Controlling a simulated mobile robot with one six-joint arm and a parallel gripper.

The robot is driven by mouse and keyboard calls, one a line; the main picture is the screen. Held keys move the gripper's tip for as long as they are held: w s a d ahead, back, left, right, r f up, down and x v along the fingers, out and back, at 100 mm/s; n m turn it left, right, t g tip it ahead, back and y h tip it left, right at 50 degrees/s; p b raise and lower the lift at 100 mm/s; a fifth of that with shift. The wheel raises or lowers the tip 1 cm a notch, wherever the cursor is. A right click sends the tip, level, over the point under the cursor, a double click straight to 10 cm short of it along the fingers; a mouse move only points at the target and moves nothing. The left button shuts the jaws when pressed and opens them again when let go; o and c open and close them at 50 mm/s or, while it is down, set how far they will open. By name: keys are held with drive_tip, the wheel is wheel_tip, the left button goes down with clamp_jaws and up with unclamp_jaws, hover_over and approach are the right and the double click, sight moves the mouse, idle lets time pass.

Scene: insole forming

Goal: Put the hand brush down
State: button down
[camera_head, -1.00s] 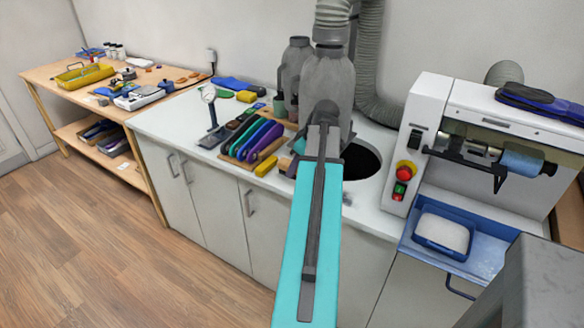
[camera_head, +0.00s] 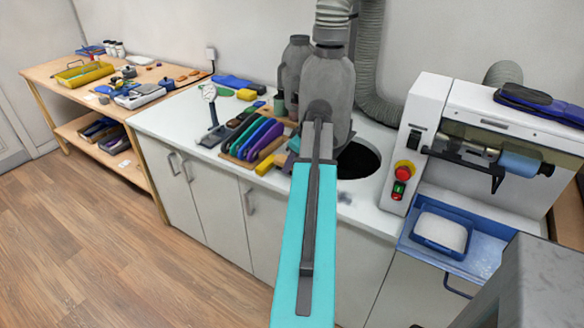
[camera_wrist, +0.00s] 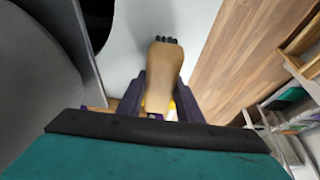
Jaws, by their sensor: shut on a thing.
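The hand brush (camera_wrist: 165,62) shows in the wrist view as a tan wooden body with dark bristles at its far end. My gripper (camera_wrist: 161,92) is shut on it, with one dark finger on each side of the wood. The brush is held above the white worktop, and the gap beneath it cannot be judged. In the head view my arm reaches over the worktop (camera_head: 220,168) and hides most of the gripper and the brush.
A dark round opening (camera_head: 358,160) lies to the right. A gauge on a stand (camera_head: 212,115) is further left. Grey canisters (camera_head: 326,85) stand behind.

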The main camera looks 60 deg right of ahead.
drive_tip(key=shift+f+p, duration=0.3)
drive_tip(key=shift+f, duration=0.85)
drive_tip(key=shift+f, duration=0.15)
drive_tip(key=c, duration=1.3)
unclamp_jaws()
drive_tip(key=shift+o, duration=0.2)
drive_tip(key=shift+b+v, duration=1.05)
drive_tip(key=shift+v, duration=5.1)
drive_tip(key=shift+w, duration=0.1)
